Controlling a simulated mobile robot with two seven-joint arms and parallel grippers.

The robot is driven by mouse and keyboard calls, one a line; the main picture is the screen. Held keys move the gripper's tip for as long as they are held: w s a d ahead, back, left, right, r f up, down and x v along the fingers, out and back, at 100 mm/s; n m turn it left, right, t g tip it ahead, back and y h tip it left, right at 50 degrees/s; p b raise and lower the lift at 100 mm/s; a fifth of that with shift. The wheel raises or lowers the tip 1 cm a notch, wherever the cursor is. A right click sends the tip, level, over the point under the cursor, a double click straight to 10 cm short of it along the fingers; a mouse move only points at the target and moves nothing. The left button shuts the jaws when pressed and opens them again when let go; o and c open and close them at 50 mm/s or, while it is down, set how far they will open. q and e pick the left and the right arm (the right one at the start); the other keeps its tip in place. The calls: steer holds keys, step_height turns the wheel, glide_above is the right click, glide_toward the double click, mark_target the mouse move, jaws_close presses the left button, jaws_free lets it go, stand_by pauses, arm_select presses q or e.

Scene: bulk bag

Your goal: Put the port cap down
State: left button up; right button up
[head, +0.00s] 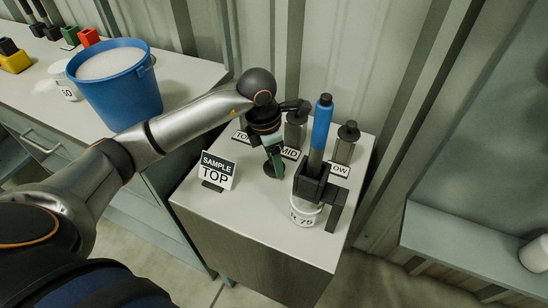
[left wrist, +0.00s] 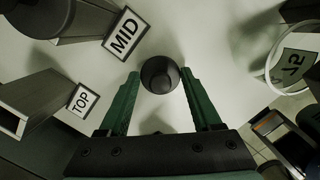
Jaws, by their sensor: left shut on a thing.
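The port cap (left wrist: 160,75) is a dark round knob-like piece between the green fingers of my left gripper (left wrist: 160,82) in the left wrist view. My left gripper is shut on it. In the head view the left gripper (head: 276,158) points down over the white cabinet top (head: 245,205), with the dark cap (head: 269,171) at its fingertips. The cap is at or just above the surface; I cannot tell whether it touches. My right gripper is not in view.
Ports labelled TOP, MID (head: 296,130) and LOW (head: 345,145) stand behind. A "SAMPLE TOP" sign (head: 217,171) stands left. A jar (head: 305,213) with a black holder (head: 313,184) and blue-handled tool (head: 321,125) stands right. A blue bucket (head: 120,95) is on the left counter.

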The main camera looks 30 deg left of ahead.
mark_target(267, 169)
arm_select(q)
steer(key=shift+f, duration=0.1)
steer(key=shift+f, duration=0.15)
steer(key=o, duration=1.3)
steer(key=shift+r, duration=0.4)
steer(key=r, duration=0.3)
steer(key=s+r, duration=0.1)
steer(key=r, duration=0.3)
steer(key=a+r, duration=0.1)
steer(key=r, duration=0.3)
steer(key=shift+s+a+r, duration=0.1)
steer(key=shift+s+r, duration=0.1)
steer(key=shift+r, duration=0.05)
